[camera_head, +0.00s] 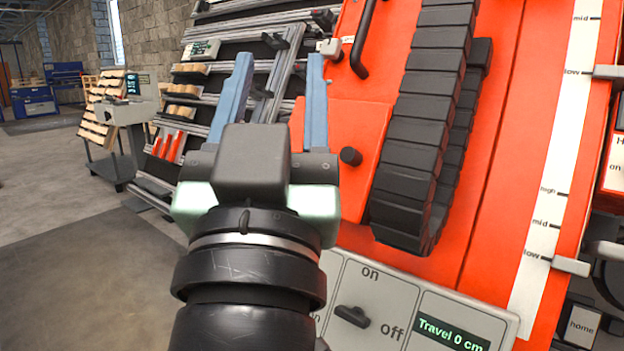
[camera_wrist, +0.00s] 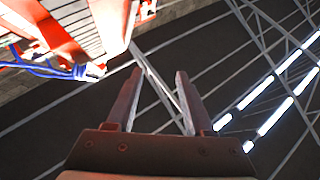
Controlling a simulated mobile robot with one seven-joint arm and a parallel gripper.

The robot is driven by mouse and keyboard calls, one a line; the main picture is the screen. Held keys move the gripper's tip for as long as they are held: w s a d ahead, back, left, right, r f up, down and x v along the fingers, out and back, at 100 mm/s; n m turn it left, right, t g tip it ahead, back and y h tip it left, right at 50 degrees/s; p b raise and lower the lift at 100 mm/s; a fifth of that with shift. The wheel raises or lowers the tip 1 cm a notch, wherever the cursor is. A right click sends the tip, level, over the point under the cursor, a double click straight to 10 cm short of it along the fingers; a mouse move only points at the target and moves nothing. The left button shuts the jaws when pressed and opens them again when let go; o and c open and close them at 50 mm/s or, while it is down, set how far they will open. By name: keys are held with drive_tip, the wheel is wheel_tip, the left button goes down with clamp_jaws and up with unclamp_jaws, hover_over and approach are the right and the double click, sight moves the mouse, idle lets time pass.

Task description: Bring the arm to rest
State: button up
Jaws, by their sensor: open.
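My gripper (camera_head: 275,100) is raised in the middle of the head view, in front of the machine. Its two blue-grey fingers stand apart and point up, with nothing between them. In the wrist view my gripper (camera_wrist: 155,95) is open and empty, with the dark roof and its light strips behind it. Part of the machine's front is hidden behind my arm.
A red-orange machine column (camera_head: 510,150) with a black cable chain (camera_head: 425,120) stands close on the right. Below it a control panel (camera_head: 375,305) has a black on/off knob (camera_head: 352,316) and a display reading "Travel 0 cm" (camera_head: 450,335). Grey floor (camera_head: 60,230) is clear at left.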

drive_tip(key=s+d+r+t+p, duration=0.25)
drive_tip(key=s+r+p, duration=0.3)
drive_tip(key=r, duration=0.45)
wheel_tip(320, 180, up, 34)
drive_tip(key=p, duration=3.3)
drive_tip(key=shift+n, duration=0.3)
